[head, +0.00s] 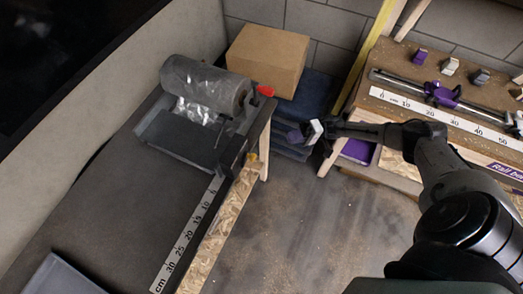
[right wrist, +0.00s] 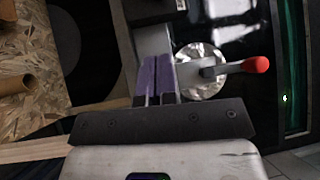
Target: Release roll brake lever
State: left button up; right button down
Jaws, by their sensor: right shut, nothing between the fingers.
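The roll brake lever (head: 265,90) has a red knob and sits at the right end of a grey film roll (head: 205,85) on the left bench. In the right wrist view the lever (right wrist: 255,65) points right from a shiny round hub (right wrist: 200,70). My right gripper (head: 294,137) is below and right of the lever in the head view, clear of the bench. In the right wrist view its purple fingers (right wrist: 157,78) are together and empty, left of the hub. I cannot tell their depth from it. My left gripper is not in view.
The left bench (head: 90,210) has a ruler strip (head: 190,230) along its edge. A cardboard box (head: 268,58) stands behind the roll. A right-hand bench (head: 400,112) carries a rail with purple and grey clamps. The floor (head: 310,230) between the benches is clear.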

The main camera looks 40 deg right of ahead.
jog(key=shift+w+m, duration=0.1)
jog(key=shift+m, duration=0.9)
